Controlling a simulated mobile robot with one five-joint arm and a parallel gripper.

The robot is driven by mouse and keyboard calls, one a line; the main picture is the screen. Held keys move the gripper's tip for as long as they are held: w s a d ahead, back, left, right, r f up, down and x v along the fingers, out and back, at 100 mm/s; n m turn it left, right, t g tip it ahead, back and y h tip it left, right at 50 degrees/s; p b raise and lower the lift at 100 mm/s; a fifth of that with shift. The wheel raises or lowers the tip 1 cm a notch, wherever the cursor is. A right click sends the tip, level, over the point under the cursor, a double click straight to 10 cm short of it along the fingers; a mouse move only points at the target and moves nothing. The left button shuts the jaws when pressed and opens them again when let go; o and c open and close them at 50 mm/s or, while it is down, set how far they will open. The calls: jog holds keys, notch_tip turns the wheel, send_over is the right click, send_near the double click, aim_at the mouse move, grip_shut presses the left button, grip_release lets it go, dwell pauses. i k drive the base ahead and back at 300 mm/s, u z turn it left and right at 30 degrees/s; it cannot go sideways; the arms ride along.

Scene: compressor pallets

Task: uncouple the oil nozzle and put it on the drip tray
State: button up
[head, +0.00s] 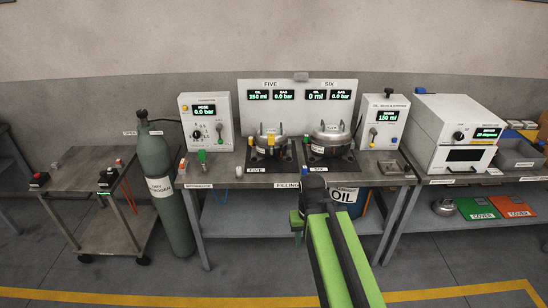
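Two round metal compressors stand on dark pads on the middle bench, FIVE (267,140) at left and SIX (331,136) at right. Small yellow and blue fittings show on FIVE. I cannot tell for sure which fitting is the oil nozzle. The oil station (384,122) to the right reads 150 ml. A small shallow tray (393,168), probably the drip tray, lies at the bench's right end. My gripper (297,224) is in front of the bench's front edge, below and apart from the compressors. Its fingers are too small and hidden to judge.
The panel (299,107) shows oil 150 ml for FIVE and 0 ml for SIX. A grey cylinder (165,185) and a cart (110,205) stand left. A blue OIL drum (345,200) is under the bench. A white machine (445,133) stands right. The floor in front is clear.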

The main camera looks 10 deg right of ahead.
aim_at(271, 139)
jog(key=u, duration=0.75)
jog(key=i, duration=1.3)
jog(key=u, duration=0.3)
jog(key=i, duration=0.95)
